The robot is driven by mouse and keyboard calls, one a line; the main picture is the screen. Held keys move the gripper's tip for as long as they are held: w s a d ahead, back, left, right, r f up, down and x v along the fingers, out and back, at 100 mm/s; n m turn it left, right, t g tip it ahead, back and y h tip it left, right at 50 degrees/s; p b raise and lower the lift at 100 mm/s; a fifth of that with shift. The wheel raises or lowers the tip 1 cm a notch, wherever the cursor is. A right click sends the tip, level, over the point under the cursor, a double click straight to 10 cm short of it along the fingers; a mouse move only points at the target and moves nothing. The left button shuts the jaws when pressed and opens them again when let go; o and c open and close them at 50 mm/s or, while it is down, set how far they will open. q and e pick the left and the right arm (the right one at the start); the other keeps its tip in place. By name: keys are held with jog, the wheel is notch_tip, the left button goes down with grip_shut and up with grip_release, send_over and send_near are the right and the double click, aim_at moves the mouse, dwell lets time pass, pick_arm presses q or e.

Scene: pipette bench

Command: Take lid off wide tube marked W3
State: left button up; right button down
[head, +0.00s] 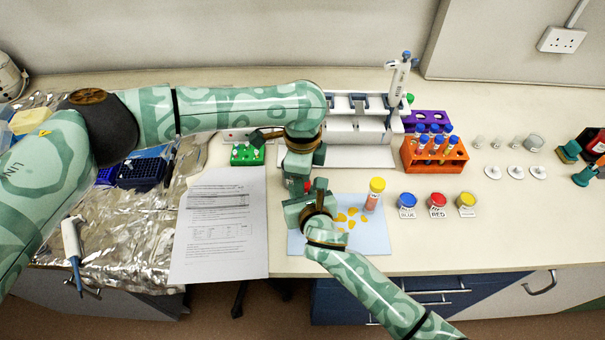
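An upright tube with a yellow lid and orange-pink body (372,200) stands on the light blue mat (372,236); no W3 mark can be read on it. My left gripper (300,180) reaches down above the mat's left part. My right gripper (308,198) comes up from below and meets it there. A small red thing (307,186) shows between the two grippers; whether it is a lid, and which gripper touches it, I cannot tell. The fingertips of both grippers are largely hidden by the hands. Both grippers are left of the yellow-lidded tube, apart from it.
Yellow-orange pieces (352,212) lie on the mat. Blue (407,199), red (438,199) and yellow (467,199) pots stand to the right. An orange rack (436,160) holds blue-capped tubes. A pipette stand (355,128) is behind. Printed paper (215,240) lies left. The right front bench is clear.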

pick_arm(q)
notch_tip(320, 180, up, 4)
jog(key=shift+r, duration=0.2)
jog(key=shift+c, duration=0.2)
jog(key=shift+w+a+r+t, duration=0.15)
jog(key=shift+w+r, duration=0.2)
jog(key=shift+r, duration=0.3)
jog(key=shift+w+r+t, duration=0.15)
jog(key=shift+w+r, duration=0.2)
jog(key=shift+r, duration=0.25)
jog(key=shift+r+m, duration=0.4)
jog(key=shift+m, duration=0.7)
jog(key=m, duration=0.3)
jog(key=s+m, duration=0.1)
jog(key=m, duration=0.4)
jog(key=shift+s+d+f+m, duration=0.1)
jog(key=shift+s+d+m, duration=0.1)
jog(key=shift+s+m, duration=0.1)
jog(key=shift+f, duration=0.3)
notch_tip(320, 180, down, 7)
jog(key=shift+w+f, duration=0.1)
jog(key=c, duration=1)
jog(key=n, duration=0.6)
jog(key=shift+c, duration=0.2)
